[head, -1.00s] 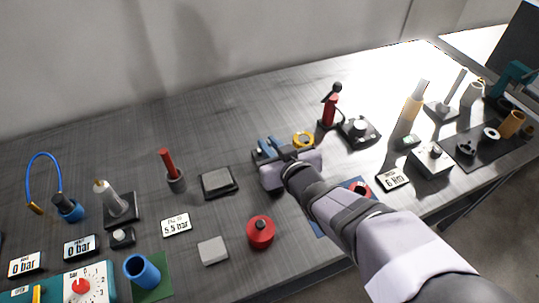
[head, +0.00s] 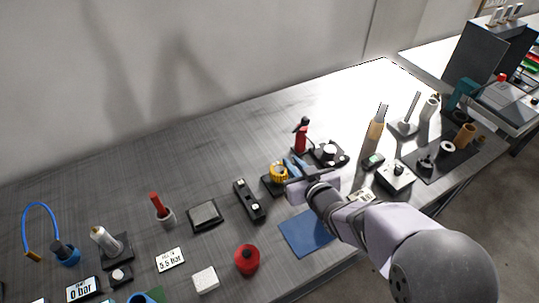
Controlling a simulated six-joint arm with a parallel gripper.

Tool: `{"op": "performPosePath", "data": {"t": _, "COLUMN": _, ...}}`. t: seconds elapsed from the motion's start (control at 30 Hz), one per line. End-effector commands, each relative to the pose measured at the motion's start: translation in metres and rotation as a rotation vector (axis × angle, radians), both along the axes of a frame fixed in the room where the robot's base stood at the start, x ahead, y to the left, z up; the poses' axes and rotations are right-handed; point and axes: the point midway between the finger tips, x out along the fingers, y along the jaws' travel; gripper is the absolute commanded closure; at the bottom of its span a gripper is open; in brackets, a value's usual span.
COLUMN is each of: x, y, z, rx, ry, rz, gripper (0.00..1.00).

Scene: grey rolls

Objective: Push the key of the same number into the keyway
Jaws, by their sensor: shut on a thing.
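My gripper (head: 294,167), with blue fingers, is low over the table at the right side of a yellow ring-shaped piece (head: 278,170) on a dark base. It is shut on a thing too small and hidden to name. I cannot tell whether the fingers touch the yellow piece. A long black block (head: 249,202) with pale round spots lies left of the gripper; it may hold the keyway, but no slot or number is readable. No key can be made out.
A blue mat (head: 306,233) lies in front, partly behind my arm. A red upright tool (head: 302,135) and black device (head: 330,153) stand behind. Bare table lies at the back left.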

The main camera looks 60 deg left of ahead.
Motion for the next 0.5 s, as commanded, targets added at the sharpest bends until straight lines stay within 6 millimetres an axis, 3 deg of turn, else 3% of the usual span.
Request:
{"op": "performPosePath", "data": {"t": 0.1, "x": 0.021, "y": 0.0, "z": 0.01, "rx": 0.001, "ry": 0.0, "rz": 0.009, "gripper": 1.0}}
{"op": "performPosePath", "data": {"t": 0.17, "x": 0.023, "y": 0.005, "z": 0.01, "rx": 0.002, "ry": -0.002, "rz": 0.035, "gripper": 1.0}}
{"op": "performPosePath", "data": {"t": 0.27, "x": 0.016, "y": 0.015, "z": 0.01, "rx": 0.003, "ry": -0.003, "rz": 0.085, "gripper": 1.0}}
{"op": "performPosePath", "data": {"t": 0.5, "x": 0.002, "y": 0.029, "z": 0.031, "rx": 0.002, "ry": -0.002, "rz": 0.16, "gripper": 1.0}}
